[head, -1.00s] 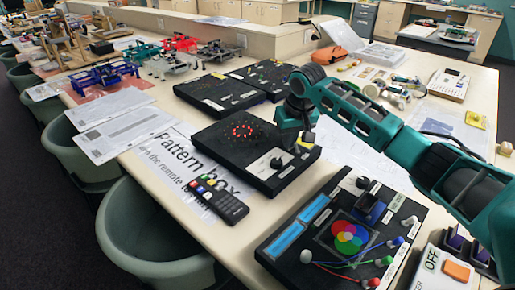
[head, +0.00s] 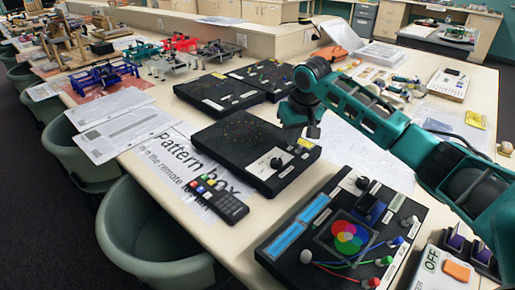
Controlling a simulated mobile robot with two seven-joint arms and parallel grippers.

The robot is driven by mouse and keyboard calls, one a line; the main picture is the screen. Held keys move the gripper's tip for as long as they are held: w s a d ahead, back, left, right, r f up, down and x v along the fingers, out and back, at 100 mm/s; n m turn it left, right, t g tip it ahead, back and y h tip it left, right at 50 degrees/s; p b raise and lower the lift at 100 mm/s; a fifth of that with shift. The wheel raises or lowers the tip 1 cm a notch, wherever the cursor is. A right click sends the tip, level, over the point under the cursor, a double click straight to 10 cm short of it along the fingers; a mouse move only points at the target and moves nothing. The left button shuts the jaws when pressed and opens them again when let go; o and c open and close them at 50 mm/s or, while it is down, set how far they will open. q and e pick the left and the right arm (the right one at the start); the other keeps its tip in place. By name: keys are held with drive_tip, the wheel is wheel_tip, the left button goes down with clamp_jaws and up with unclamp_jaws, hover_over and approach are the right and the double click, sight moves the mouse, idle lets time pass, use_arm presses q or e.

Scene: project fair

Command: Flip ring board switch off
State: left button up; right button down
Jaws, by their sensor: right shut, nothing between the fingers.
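The ring board is a black box (head: 232,143) on the table beside the "Pattern box" sheet. Its ring of small lights is dark. A knob on a white label (head: 275,162) and a small yellow part (head: 305,143) sit toward its right side. The exact switch position is too small to tell. My left gripper is not in view.
A remote (head: 226,205) lies in front of the ring board on the "Pattern box" sheet (head: 183,160). A black board with a colour wheel (head: 345,236) and wires is at the front. Other black boards (head: 220,92) stand behind. Green chairs (head: 150,240) line the left edge.

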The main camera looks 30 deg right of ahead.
drive_tip(key=shift+w+a+r, duration=0.1)
drive_tip(key=shift+w+r, duration=0.05)
drive_tip(key=shift+r, duration=1.25)
drive_tip(key=shift+w+a+r, duration=0.1)
drive_tip(key=shift+r, duration=1.3)
